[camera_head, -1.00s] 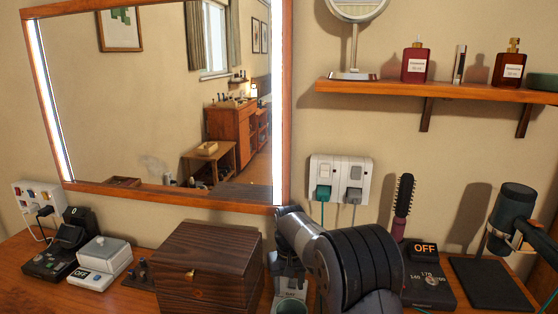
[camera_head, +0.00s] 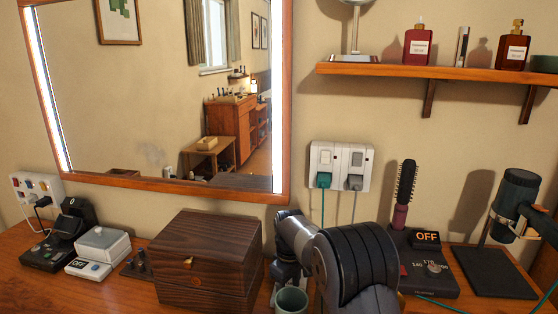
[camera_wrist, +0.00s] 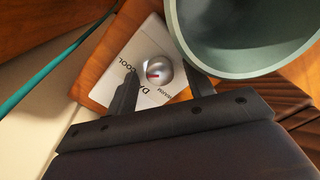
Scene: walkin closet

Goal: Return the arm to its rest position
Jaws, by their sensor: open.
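My arm (camera_head: 350,262) rises at the front middle of the head view, bent over the counter. In the wrist view my gripper (camera_wrist: 160,69) is open, with its two fingers apart and nothing between them. Beyond the fingertips is a white device (camera_wrist: 155,98) with a silver knob (camera_wrist: 158,73) and printed lettering, part of it reading COOL. A grey-green cup (camera_wrist: 246,62) is close beside the right finger; I cannot tell if they touch. The cup also shows in the head view (camera_head: 291,302), at the lower edge beside my arm.
A dark wooden box (camera_head: 205,262) stands left of my arm. To the right are a hot brush (camera_head: 403,190), its base reading OFF (camera_head: 425,268), and a hair dryer (camera_head: 520,200) on a stand. A wall socket (camera_head: 340,167) has cords hanging down behind my arm. A shelf (camera_head: 450,76) is above.

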